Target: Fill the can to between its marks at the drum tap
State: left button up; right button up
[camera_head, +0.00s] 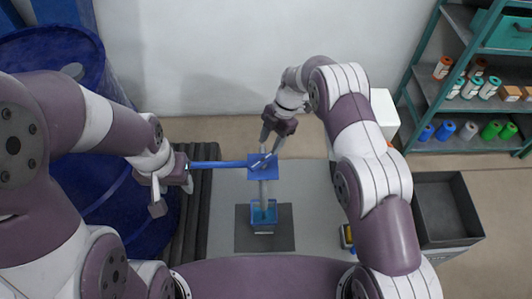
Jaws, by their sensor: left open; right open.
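A large blue drum (125,215) stands at the left. A blue pipe (220,165) runs right to a blue square tap piece (256,175). A pale vertical column (264,195) shows below the tap and reaches the blue can (264,228); I cannot tell whether it is flowing liquid. The can stands on a dark mat (284,240); its marks and level are too small to read. My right gripper (271,151) is open, pointing down at the tap with its fingertips at the tap's top. My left gripper (152,197) is open and empty beside the drum, left of the pipe.
A grey work surface (313,210) lies around the mat. Ribbed dark slats (196,215) lie between drum and surface. An empty dark bin (445,210) is at the right. A shelf (465,104) with several coloured containers stands at the back right. A white box (384,112) is behind my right arm.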

jog(key=v, duration=0.7)
jog(key=shift+b, duration=0.3)
jog(key=shift+f, duration=0.1)
dwell(1.8)
